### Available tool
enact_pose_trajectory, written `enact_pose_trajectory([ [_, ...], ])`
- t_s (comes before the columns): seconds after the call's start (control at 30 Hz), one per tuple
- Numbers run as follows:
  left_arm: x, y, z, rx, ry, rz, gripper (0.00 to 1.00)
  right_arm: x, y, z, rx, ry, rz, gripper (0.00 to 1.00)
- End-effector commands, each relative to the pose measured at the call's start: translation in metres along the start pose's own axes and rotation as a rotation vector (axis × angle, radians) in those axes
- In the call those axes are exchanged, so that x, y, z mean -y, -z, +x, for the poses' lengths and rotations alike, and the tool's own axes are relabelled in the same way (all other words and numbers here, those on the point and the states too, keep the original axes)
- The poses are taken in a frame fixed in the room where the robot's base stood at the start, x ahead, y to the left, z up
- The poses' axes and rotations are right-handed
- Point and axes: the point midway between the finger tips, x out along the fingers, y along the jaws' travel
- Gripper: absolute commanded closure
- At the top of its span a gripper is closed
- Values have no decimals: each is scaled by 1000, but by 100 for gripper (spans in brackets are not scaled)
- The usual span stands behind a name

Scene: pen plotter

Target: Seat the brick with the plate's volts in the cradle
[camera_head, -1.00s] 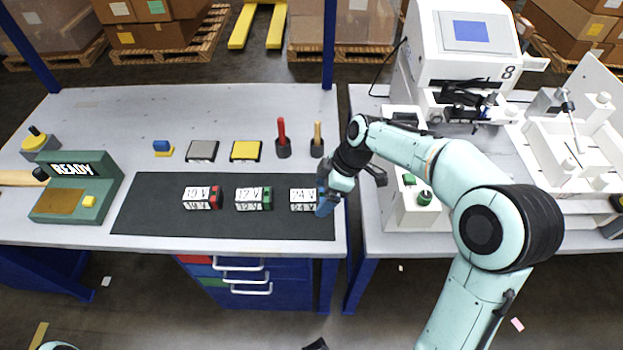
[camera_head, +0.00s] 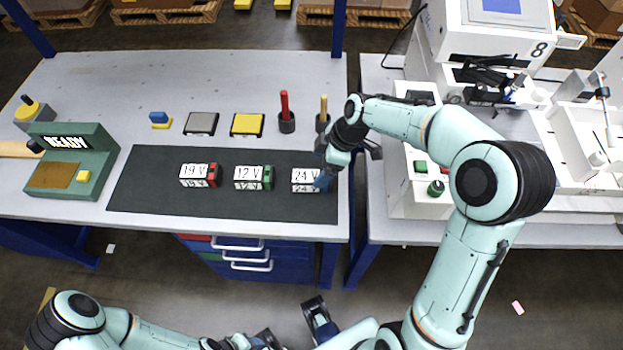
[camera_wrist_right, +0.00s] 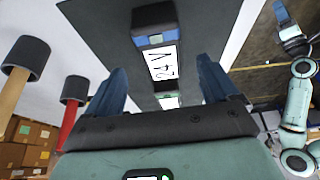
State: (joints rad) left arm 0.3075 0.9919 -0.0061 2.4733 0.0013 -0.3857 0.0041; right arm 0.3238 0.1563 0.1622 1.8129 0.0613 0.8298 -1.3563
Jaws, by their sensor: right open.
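Three bricks stand in a row on the dark mat (camera_head: 225,205): a 19 V brick (camera_head: 195,176) with a red end, a 12 V brick (camera_head: 248,178) with a green end and a 24 V brick (camera_head: 304,180) with a blue end. I cannot identify the cradle or the volts plate.
A green READY box (camera_head: 75,160) stands at left. Grey (camera_head: 201,124) and yellow (camera_head: 247,125) pads and red (camera_head: 285,105) and tan (camera_head: 323,108) posts stand behind the mat. A white machine (camera_head: 495,45) marked 8 and a white housing (camera_head: 410,190) with green knob stand right.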

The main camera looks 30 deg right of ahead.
Motion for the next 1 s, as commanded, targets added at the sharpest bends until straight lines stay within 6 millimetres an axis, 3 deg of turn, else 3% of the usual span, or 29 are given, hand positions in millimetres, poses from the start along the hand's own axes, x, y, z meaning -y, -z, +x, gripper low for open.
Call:
enact_pose_trajectory([
  [0.4, 0, 0, 0, 0, 0, 0, 47, 2, -1, 50, -1, 1, 0, 13],
  [1.0, 1, 0, 3, 1, 0, 0, 47, 2, -2, 54, -1, -1, 0, 13],
])
